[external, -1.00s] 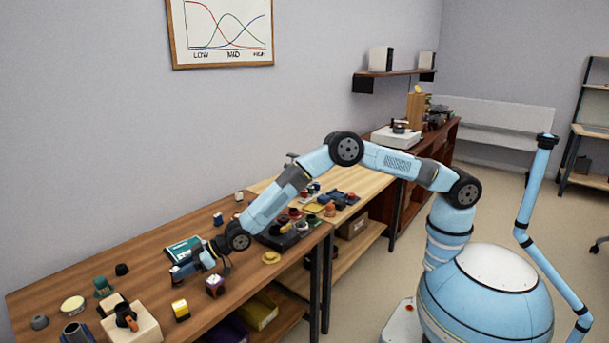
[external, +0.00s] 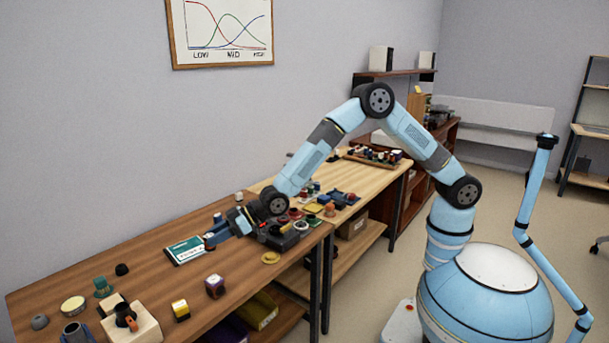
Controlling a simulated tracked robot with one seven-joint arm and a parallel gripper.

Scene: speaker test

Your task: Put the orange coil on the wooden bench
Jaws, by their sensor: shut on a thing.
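My gripper (external: 214,240) is low over the brown wooden bench top (external: 140,275), beside a teal and white box (external: 185,250). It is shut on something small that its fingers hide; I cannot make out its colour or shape. I cannot pick out the orange coil for certain. A small orange piece (external: 131,323) shows at a pale block at the front left, and an orange-brown round thing (external: 330,209) sits on the lighter bench (external: 375,182).
Bare wood shows left of the teal box.

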